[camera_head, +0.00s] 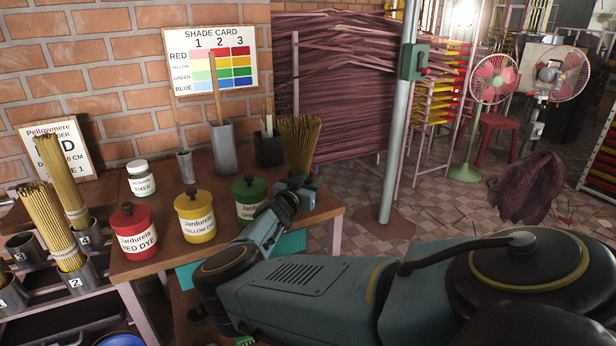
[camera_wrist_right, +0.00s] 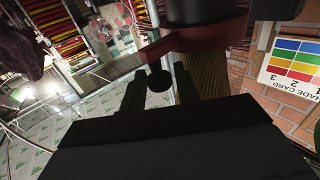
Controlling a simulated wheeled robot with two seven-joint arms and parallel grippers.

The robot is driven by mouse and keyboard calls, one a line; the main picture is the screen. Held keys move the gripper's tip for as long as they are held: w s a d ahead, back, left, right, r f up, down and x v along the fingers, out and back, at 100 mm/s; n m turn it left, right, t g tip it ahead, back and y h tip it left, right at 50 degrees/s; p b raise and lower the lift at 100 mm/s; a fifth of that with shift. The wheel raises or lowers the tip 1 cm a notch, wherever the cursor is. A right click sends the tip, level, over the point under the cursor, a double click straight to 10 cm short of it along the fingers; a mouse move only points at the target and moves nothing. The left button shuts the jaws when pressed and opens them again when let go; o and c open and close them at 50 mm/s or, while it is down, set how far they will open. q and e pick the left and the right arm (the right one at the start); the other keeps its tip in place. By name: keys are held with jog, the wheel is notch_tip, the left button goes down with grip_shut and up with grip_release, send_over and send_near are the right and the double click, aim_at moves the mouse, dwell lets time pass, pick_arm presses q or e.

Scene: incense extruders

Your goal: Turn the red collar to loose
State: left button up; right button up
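I cannot clearly make out a red collar in the head view. In the right wrist view, a dark red rounded band (camera_wrist_right: 215,42) sits against a black cylinder at the top; I cannot tell whether it is the collar or its setting. My left gripper is not in view.
Red (camera_head: 134,238), yellow (camera_head: 195,220) and green (camera_head: 246,203) dye jars and a white jar (camera_head: 140,182) stand on the wooden table (camera_head: 160,268). Incense sticks (camera_head: 300,140) stand close behind my right gripper. Racks with stick cups are left; fans (camera_head: 495,80) stand right.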

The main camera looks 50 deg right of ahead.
jog(key=shift+o, duration=1)
jog(key=shift+f, duration=0.1)
jog(key=shift+a, duration=0.1)
jog(key=shift+a, duration=0.5)
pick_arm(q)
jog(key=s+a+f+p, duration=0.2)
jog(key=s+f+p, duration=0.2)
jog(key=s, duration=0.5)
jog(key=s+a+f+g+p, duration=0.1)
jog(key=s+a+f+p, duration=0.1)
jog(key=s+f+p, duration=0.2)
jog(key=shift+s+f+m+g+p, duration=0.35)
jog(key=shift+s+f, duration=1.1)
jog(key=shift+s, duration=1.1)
pick_arm(e)
jog(key=s+a, duration=0.2)
jog(key=a, duration=1)
jog(key=shift+s, duration=0.1)
